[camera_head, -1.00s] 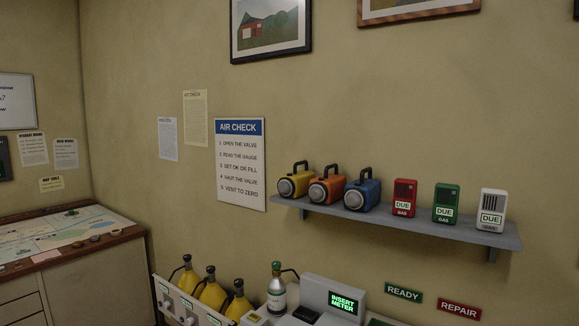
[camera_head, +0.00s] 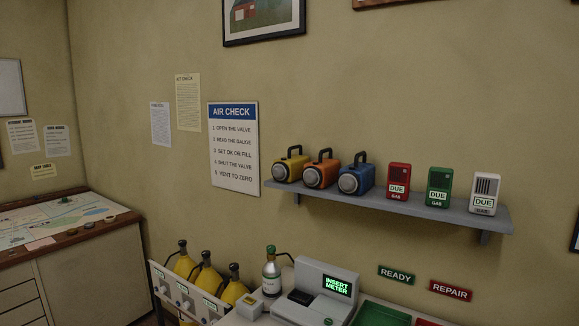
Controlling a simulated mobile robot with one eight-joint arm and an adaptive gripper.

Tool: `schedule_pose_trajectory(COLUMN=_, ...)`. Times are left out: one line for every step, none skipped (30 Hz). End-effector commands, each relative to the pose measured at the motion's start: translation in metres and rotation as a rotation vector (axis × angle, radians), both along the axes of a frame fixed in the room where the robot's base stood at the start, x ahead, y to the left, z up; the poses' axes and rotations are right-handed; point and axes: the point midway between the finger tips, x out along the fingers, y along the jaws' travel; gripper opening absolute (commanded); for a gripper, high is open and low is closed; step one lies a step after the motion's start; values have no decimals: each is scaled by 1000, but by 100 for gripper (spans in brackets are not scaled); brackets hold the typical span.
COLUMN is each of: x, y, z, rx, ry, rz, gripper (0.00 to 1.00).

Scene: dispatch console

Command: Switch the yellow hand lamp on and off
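The yellow hand lamp (camera_head: 291,166) stands on the wall shelf (camera_head: 405,207) at its left end. It has a black carrying handle on top and a round pale lens facing out to the front left. No glow shows at its lens. An orange hand lamp (camera_head: 322,171) and a blue hand lamp (camera_head: 357,177) stand close to its right in the same row. A switch on the yellow lamp cannot be made out at this size. My gripper is not in view.
Red (camera_head: 399,181), green (camera_head: 439,187) and white (camera_head: 484,193) gas meters stand farther right on the shelf. Below are yellow cylinders (camera_head: 206,280) in a rack, a grey-green cylinder (camera_head: 272,272) and a meter station (camera_head: 316,290) reading "INSERT METER". A map table (camera_head: 85,245) stands at left.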

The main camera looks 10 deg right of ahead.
Motion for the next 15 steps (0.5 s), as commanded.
schedule_pose_trajectory(x=0, y=0, z=0, rx=0, ry=0, rz=0, gripper=42)
schedule_pose_trajectory(x=0, y=0, z=0, rx=0, ry=0, rz=0, gripper=42)
schedule_pose_trajectory(x=0, y=0, z=0, rx=0, ry=0, rz=0, gripper=42)
schedule_pose_trajectory(x=0, y=0, z=0, rx=0, ry=0, rz=0, gripper=42)
schedule_pose_trajectory(x=0, y=0, z=0, rx=0, ry=0, rz=0, gripper=42)
schedule_pose_trajectory(x=0, y=0, z=0, rx=0, ry=0, rz=0, gripper=42)
schedule_pose_trajectory(x=0, y=0, z=0, rx=0, ry=0, rz=0, gripper=42)
schedule_pose_trajectory(x=0, y=0, z=0, rx=0, ry=0, rz=0, gripper=38)
schedule_pose_trajectory(x=0, y=0, z=0, rx=0, ry=0, rz=0, gripper=25)
schedule_pose_trajectory(x=0, y=0, z=0, rx=0, ry=0, rz=0, gripper=16)
schedule_pose_trajectory(x=0, y=0, z=0, rx=0, ry=0, rz=0, gripper=7)
schedule_pose_trajectory(x=0, y=0, z=0, rx=0, ry=0, rz=0, gripper=0)
schedule_pose_trajectory(x=0, y=0, z=0, rx=0, ry=0, rz=0, gripper=0)
schedule_pose_trajectory(x=0, y=0, z=0, rx=0, ry=0, rz=0, gripper=0)
schedule_pose_trajectory(x=0, y=0, z=0, rx=0, ry=0, rz=0, gripper=0)
